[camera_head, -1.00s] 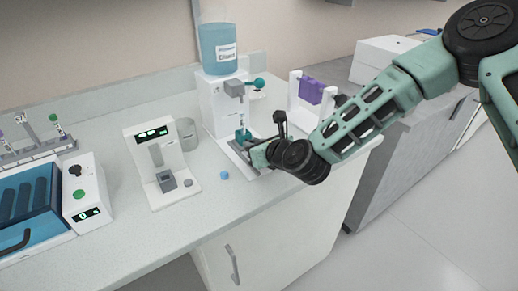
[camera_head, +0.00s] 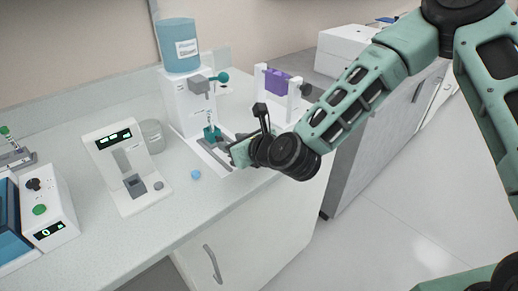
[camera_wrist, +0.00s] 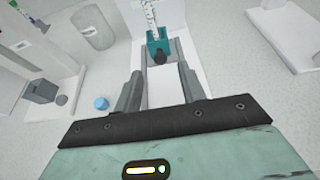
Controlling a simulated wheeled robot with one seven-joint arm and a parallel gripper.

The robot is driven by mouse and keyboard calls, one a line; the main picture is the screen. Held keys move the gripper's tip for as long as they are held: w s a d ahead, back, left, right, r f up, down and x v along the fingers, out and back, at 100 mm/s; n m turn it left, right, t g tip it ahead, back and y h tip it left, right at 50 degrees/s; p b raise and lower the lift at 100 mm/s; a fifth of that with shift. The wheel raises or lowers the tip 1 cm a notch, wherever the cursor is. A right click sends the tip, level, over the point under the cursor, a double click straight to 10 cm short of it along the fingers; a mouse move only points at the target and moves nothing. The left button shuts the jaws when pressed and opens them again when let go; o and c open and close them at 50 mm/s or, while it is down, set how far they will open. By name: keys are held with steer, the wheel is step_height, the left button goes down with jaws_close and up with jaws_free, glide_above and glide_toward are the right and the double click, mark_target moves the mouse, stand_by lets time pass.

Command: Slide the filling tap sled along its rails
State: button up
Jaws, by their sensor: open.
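The filling station (camera_head: 186,103) is a white stand with a blue Diluent bottle (camera_head: 179,47) on top and a grey tap with a teal knob (camera_head: 222,77). The teal sled (camera_head: 212,133) sits on the grey rails at its base and holds an upright clear tube; in the wrist view the sled (camera_wrist: 158,46) has a dark knob on its near side. My gripper (camera_wrist: 158,80) is open, fingers pointing at the sled along the rails, one on each side of them. The sled's knob is just beyond the fingertips. Nothing is between the fingers.
A blue cap (camera_head: 196,174) lies on the counter left of the rails. A white device with a green display (camera_head: 122,165) and a grey canister (camera_head: 151,136) stand to the left. A white frame with a purple piece (camera_head: 276,82) stands to the right. The counter's front edge is close below my gripper.

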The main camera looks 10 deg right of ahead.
steer(key=r+p+v, duration=0.1)
steer(key=p+v, duration=0.6)
steer(key=v, duration=0.3)
steer(key=shift+w, duration=0.4)
steer(key=shift+s+d+r+p, duration=0.1)
steer(key=shift+d+r+p, duration=0.1)
steer(key=shift+p, duration=0.5)
steer(key=shift+s+d+f+p, duration=0.15)
steer(key=shift+s+p, duration=0.4)
steer(key=shift+p, duration=1.05)
steer(key=shift+s+d+f+p, duration=0.15)
steer(key=shift+s+p, duration=0.35)
steer(key=shift+p, duration=1.05)
